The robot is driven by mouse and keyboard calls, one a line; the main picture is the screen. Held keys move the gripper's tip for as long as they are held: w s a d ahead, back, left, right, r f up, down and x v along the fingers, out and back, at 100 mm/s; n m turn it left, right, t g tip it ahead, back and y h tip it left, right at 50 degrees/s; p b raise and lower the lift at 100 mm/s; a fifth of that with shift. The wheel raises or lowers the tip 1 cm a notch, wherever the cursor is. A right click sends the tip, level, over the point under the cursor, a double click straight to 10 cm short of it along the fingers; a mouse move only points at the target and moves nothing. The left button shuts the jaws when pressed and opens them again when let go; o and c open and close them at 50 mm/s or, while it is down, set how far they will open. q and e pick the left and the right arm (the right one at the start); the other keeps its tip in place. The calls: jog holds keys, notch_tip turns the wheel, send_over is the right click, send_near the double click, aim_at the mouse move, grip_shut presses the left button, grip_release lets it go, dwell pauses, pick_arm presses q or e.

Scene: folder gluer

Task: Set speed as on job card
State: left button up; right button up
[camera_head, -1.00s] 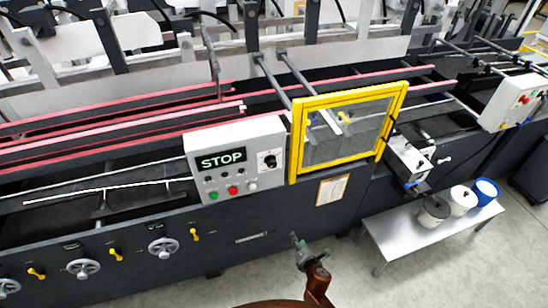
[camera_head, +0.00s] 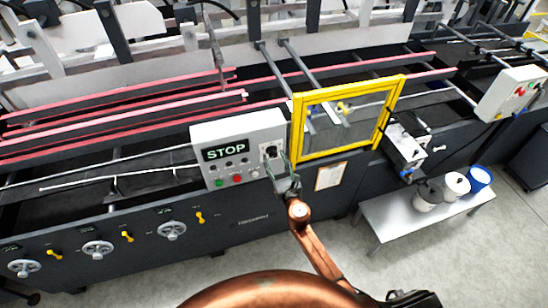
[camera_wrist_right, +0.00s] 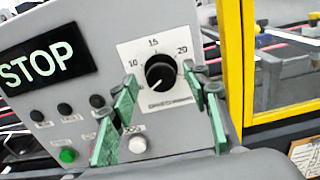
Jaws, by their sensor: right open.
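The grey control panel (camera_head: 240,131) stands on the folder gluer, with a display (camera_head: 226,152) reading STOP. Its black speed knob (camera_wrist_right: 160,72) sits on a white dial plate marked 10, 15 and 20; its pointer is toward the lower left. My right gripper (camera_head: 279,160) is at the panel's right side, in front of the knob. In the right wrist view its green fingers (camera_wrist_right: 163,108) are open, one on each side of the knob and apart from it. The job card (camera_head: 330,176) is on the machine front below the yellow guard; its text is too small to read. My left gripper is out of view.
The yellow-framed guard (camera_head: 298,130) stands just right of the panel. A green button (camera_wrist_right: 67,155), a white button (camera_wrist_right: 138,144) and several black buttons are near the knob. Handwheels (camera_head: 172,230) and yellow levers line the machine front. A low table (camera_head: 378,232) holds pots.

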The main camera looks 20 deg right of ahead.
jog(key=shift+w, duration=0.65)
jog(key=shift+c, duration=0.5)
jog(key=c, duration=1)
